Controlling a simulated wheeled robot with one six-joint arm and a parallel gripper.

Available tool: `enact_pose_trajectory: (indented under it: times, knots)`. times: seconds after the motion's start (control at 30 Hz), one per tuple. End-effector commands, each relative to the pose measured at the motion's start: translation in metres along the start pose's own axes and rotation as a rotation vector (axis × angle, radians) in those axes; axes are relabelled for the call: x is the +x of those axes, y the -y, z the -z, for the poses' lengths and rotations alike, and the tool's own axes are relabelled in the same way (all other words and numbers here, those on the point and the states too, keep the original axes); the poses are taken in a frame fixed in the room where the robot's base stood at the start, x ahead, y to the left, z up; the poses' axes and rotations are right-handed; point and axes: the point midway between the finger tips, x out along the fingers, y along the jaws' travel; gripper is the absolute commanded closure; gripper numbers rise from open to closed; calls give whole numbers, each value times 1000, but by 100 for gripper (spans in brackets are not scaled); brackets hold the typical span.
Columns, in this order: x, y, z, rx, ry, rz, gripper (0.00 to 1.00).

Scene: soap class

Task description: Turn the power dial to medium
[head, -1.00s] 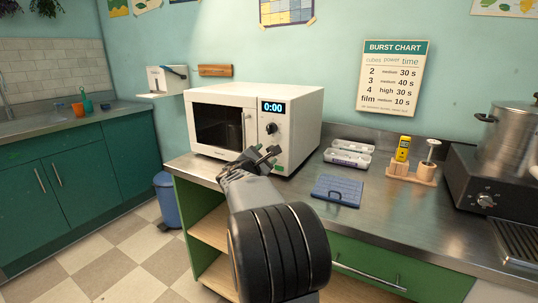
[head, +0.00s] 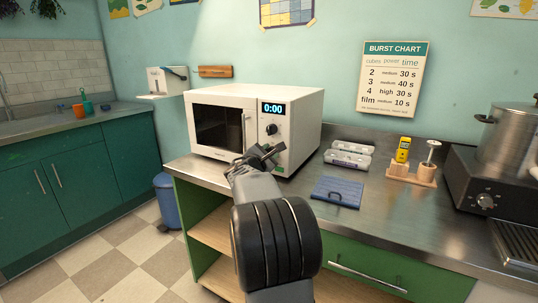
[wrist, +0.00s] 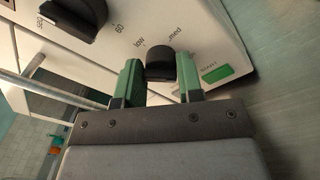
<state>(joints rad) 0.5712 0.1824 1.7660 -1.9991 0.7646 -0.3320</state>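The white microwave (head: 220,128) stands on the counter with its display (head: 272,108) reading 0:00. Its lower black dial (wrist: 160,67) has the labels "low" and "med" above it in the wrist view. My gripper (wrist: 160,75) has its two green fingers on either side of this dial, which sits between them. The fingers stand apart with narrow gaps at most; whether they touch the dial is unclear. In the head view my gripper (head: 259,155) hides most of this dial. The dial's pointer direction cannot be made out.
The upper timer dial (wrist: 75,15) is close, up and left of my gripper in the wrist view. The green start button (wrist: 216,74) is just right of the right finger. A blue mat (head: 338,193) and egg-carton-like boxes (head: 348,155) lie right of the microwave.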

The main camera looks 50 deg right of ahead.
Motion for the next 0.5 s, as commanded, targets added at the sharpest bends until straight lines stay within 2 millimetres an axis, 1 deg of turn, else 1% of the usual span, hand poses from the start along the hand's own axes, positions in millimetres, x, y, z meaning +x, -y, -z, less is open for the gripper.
enact_pose_trajectory:
  times: [0.03, 0.2, 0.37, 0.5]
  knots:
    - [0, 1, 0, 0, 0, 1, 75]
    - [0, 1, 0, 0, 0, 2, 90]
    - [0, 1, 0, -12, -1, 3, 90]
    - [0, 0, 0, -57, -5, 6, 90]
